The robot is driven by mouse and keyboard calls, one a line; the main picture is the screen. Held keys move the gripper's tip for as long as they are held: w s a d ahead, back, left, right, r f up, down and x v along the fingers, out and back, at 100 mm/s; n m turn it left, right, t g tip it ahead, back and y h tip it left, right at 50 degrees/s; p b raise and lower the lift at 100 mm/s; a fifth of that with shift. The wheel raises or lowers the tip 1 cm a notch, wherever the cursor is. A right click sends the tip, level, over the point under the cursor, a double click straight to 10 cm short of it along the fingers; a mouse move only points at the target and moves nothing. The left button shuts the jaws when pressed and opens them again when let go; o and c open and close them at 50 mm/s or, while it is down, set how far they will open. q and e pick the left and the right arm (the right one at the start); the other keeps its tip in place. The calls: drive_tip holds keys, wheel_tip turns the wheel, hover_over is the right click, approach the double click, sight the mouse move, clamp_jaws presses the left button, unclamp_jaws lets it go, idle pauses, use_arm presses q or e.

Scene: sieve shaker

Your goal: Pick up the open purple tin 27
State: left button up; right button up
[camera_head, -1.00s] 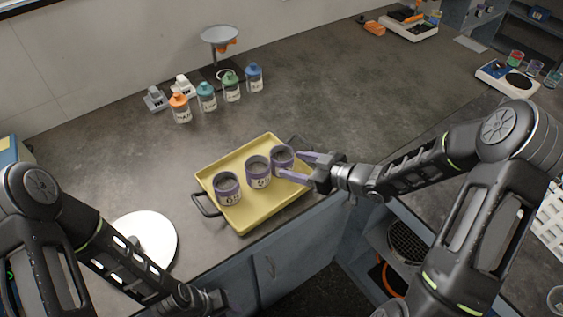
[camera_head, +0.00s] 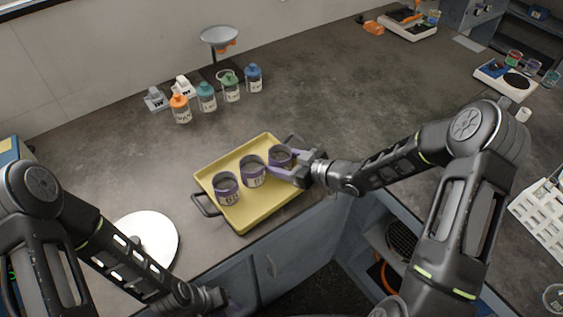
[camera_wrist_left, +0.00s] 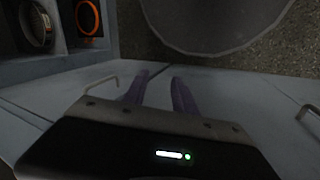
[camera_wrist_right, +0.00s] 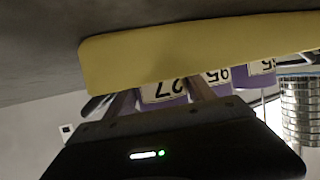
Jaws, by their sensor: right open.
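Purple tin 27 (camera_head: 279,156) is open-topped and stands at the right end of a row of three on the yellow tray (camera_head: 246,222). My right gripper (camera_head: 281,163) is open, with its fingers on either side of tin 27; contact cannot be told. In the right wrist view the label "27" on the tin (camera_wrist_right: 163,91) appears upside down between the fingers. My left gripper (camera_wrist_left: 162,76) is open and empty, low in front of the cabinet; in the head view its fingertips are unclear.
Another purple tin (camera_head: 228,189) stands further left. Several capped jars (camera_head: 206,97) are behind the tray. A white round plate (camera_head: 148,242) lies to the left.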

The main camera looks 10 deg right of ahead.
drive_tip(key=shift+s+f, duration=0.2)
drive_tip(key=shift+f, duration=0.1)
drive_tip(key=shift+s+f, duration=0.1)
drive_tip(key=c, duration=1.1)
drive_tip(key=r, duration=1)
drive_tip(key=shift+w+r, duration=0.25)
drive_tip(key=shift+r, duration=0.05)
